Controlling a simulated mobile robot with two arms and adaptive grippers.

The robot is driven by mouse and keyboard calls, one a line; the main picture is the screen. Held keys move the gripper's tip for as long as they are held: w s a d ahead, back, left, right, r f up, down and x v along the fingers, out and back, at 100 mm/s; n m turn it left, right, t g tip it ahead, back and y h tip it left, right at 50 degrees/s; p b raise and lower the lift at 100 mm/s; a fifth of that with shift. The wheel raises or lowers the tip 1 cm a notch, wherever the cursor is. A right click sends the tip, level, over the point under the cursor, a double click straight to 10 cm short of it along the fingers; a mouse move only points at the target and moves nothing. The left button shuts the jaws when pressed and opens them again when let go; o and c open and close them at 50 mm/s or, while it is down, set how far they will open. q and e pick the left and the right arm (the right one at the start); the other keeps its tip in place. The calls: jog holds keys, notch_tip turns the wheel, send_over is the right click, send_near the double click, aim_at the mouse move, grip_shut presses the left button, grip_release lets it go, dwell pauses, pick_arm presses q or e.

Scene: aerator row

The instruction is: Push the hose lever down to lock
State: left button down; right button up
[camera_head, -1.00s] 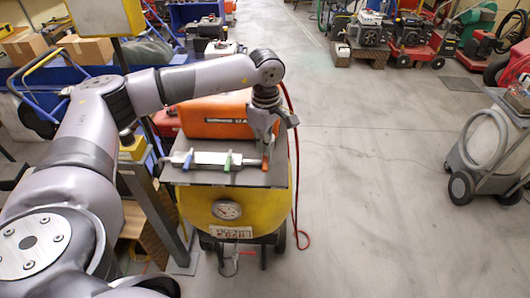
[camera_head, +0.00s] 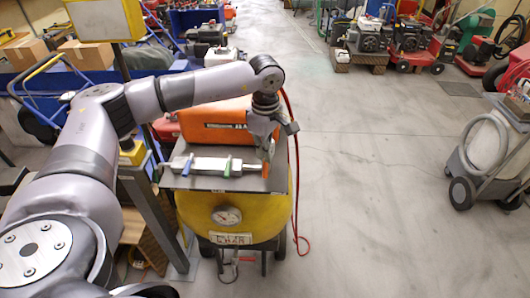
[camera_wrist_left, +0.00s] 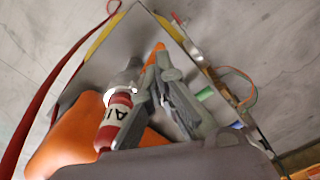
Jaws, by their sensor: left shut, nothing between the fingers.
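A silver manifold (camera_head: 208,164) lies on the grey top plate of a yellow tank machine. It carries a blue lever (camera_head: 188,165), a green lever (camera_head: 228,166) and, at its right end, an orange lever (camera_head: 265,169). All three look raised; I cannot tell which is the hose lever. My left gripper (camera_head: 270,147) is shut and empty, pointing down just above the orange lever. In the left wrist view the orange lever's tip (camera_wrist_left: 157,48) shows beyond the fingertips; contact is unclear. The green lever (camera_wrist_left: 205,94) is beside the fingers. My right gripper is out of view.
An orange box (camera_head: 213,122) stands behind the manifold. A red cylinder marked "AI..." (camera_wrist_left: 113,122) sits close beside the fingers. A red hose (camera_head: 297,185) hangs down the machine's right side. A gauge (camera_head: 227,216) faces front.

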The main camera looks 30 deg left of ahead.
pick_arm(q)
notch_tip(320, 180, up, 9)
jog(key=s+p, duration=0.1)
jog(key=p, duration=0.3)
jog(key=shift+s+d+f+p, duration=0.2)
jog(key=shift+d+p, duration=0.15)
jog(key=shift+d, duration=0.05)
